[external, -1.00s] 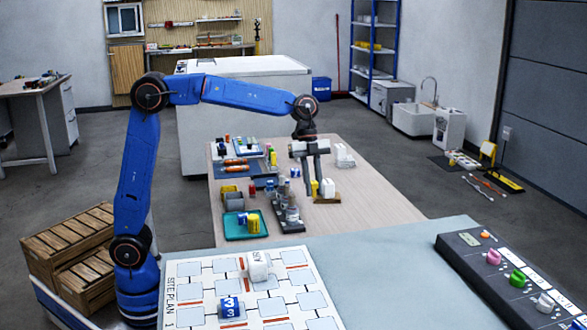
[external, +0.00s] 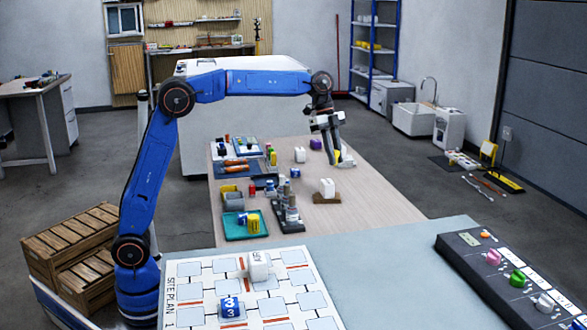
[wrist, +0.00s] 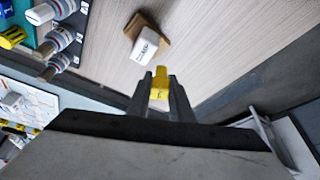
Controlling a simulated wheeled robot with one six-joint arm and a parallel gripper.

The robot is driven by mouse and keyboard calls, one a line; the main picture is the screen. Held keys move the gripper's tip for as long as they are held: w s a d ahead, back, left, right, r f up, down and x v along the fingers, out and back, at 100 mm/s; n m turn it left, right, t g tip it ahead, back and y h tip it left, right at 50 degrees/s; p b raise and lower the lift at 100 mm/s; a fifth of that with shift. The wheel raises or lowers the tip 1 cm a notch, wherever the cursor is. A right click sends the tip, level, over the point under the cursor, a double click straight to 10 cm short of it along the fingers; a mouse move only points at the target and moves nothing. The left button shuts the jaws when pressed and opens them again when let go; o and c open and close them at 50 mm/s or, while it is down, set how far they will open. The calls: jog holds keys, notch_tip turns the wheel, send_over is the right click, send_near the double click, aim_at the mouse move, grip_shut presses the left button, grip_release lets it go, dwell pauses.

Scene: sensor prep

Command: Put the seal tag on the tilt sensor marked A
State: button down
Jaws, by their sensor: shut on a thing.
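My gripper (external: 336,160) is shut on a small yellow tag (wrist: 159,84), which shows between the two fingertips in the wrist view. The gripper is raised over the right side of the far table. A white block-shaped sensor (external: 327,187) stands on a brown base, nearer the camera than the gripper and apart from it. It also shows in the wrist view (wrist: 145,45), ahead of the fingertips. Another white block (external: 299,154) stands farther back, left of the gripper. A white thing (external: 347,158) is partly hidden behind the gripper. I cannot read a letter A on any of them.
A teal tray (external: 232,234) with blue and yellow pieces is at the table's front left. A purple item (external: 316,144) is at the back. The table's right front (external: 375,200) is clear.

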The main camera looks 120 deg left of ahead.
jog(key=s+a+n+y, duration=0.1)
jog(key=s+a, duration=0.3)
jog(key=a, duration=0.5)
jog(key=s+a+r+n, duration=0.1)
jog(key=s+a+n, duration=0.2)
jog(key=a, duration=0.6)
jog(key=s+a+n+y, duration=0.1)
jog(key=s+a+n, duration=0.2)
jog(key=a, duration=0.6)
jog(key=shift+s+a+r+y, duration=0.1)
jog(key=shift+s+r+y, duration=0.1)
jog(key=shift+s, duration=0.4)
jog(key=shift+s+a+r+y, duration=0.1)
jog(key=shift+s+r, duration=0.05)
jog(key=shift+s, duration=0.45)
jog(key=s+a+n+y, duration=0.1)
jog(key=s+a+n, duration=0.2)
jog(key=s+a, duration=0.45)
jog(key=n+y, duration=0.1)
jog(key=n, duration=0.2)
send_over(316, 141)
jog(key=shift+g, duration=0.4)
jog(key=shift+s+a+f, duration=0.1)
jog(key=shift+a+f, duration=0.05)
jog(key=shift+f, duration=2.5)
jog(key=shift+a+f, duration=0.1)
jog(key=shift+f, duration=2.5)
jog(key=shift+f, duration=0.1)
jog(key=c, duration=1.6)
grip_release()
